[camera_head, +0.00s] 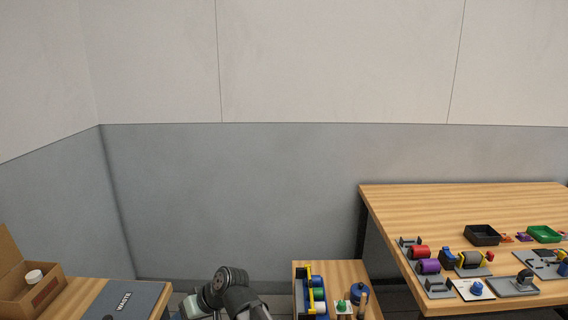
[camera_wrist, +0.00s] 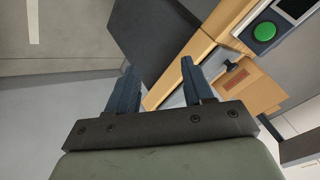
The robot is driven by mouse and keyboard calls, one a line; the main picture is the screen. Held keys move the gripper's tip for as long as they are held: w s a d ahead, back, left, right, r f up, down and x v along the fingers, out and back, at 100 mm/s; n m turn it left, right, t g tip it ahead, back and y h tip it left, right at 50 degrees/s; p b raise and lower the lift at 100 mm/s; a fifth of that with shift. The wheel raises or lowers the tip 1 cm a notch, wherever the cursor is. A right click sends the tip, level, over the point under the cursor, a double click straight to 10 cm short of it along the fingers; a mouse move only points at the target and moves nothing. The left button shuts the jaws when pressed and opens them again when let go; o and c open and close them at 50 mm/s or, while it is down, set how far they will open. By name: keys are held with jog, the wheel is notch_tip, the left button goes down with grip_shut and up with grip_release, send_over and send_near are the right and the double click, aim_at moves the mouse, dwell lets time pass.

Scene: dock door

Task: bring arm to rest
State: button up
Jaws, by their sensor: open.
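My gripper (camera_wrist: 158,82) shows in the wrist view with its two dark fingers spread apart and nothing between them. Beyond the fingers are grey floor and the edge of a wooden surface, tilted in the picture. In the head view my arm is at the bottom, left of centre, between the left table (camera_head: 88,298) and the small middle table (camera_head: 345,272). The gripper itself cannot be made out there.
A cardboard box (camera_head: 42,292) with a white-lidded item and a grey WASTE panel (camera_head: 124,301) are at left. The middle table holds a caddy with rolls (camera_head: 313,290). The right table (camera_head: 425,200) carries dispensers, a black tray (camera_head: 482,235) and a green tray (camera_head: 543,234).

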jog(key=s+d+f+m+g+h, duration=0.1)
jog(key=s+d+f+m+h, duration=0.2)
jog(key=d+f, duration=1.1)
jog(key=s+d+f+m+g+h, duration=0.1)
jog(key=s+d+f+h, duration=0.35)
jog(key=d+f, duration=0.95)
jog(key=s+d+f+m+g, duration=0.2)
jog(key=s+d+f, duration=0.5)
jog(key=s+f, duration=0.2)
jog(key=s+d+f+m+g, duration=0.2)
jog(key=s+d+f, duration=0.5)
jog(key=s, duration=0.6)
notch_tip(320, 180, down, 3)
jog(key=shift+s+d+r+g+h, duration=0.15)
jog(key=shift+d+g+h, duration=0.25)
jog(key=shift+g, duration=0.4)
